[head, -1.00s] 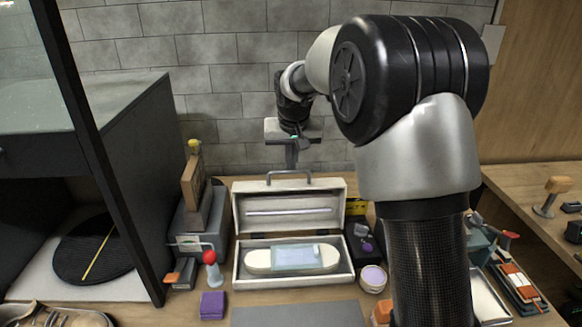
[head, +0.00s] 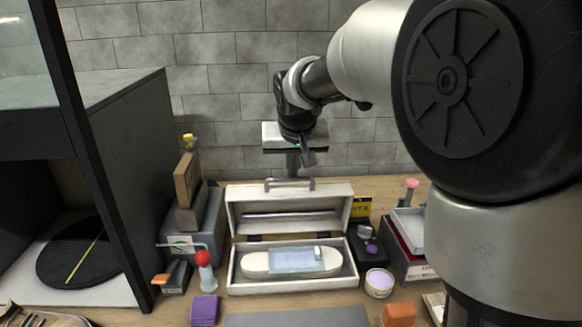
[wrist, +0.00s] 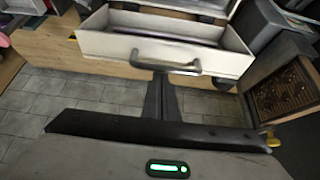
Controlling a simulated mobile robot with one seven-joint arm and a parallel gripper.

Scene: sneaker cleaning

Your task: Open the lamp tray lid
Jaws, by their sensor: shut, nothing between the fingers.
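The lamp tray (head: 236,284) is a whitish box on the bench, with a pale oblong lamp (head: 292,261) lying in it. Its lid (head: 236,214) is swung up and stands open at the back, with a grey handle (head: 290,182) on its top edge. The lid (wrist: 100,42) and handle (wrist: 165,66) also show in the wrist view. My gripper (head: 292,172) is shut and empty, just above and behind the handle. In the wrist view my gripper's fingers (wrist: 160,85) are together close to the handle; I cannot tell whether they touch it.
A grey brick wall is close behind. Left of the tray are a grey box (head: 195,235) and a red-topped tool (head: 204,265). On the right are a dark holder (head: 362,240), a round tub (head: 379,283) and an orange block (head: 399,314). A grey mat (head: 295,318) lies in front.

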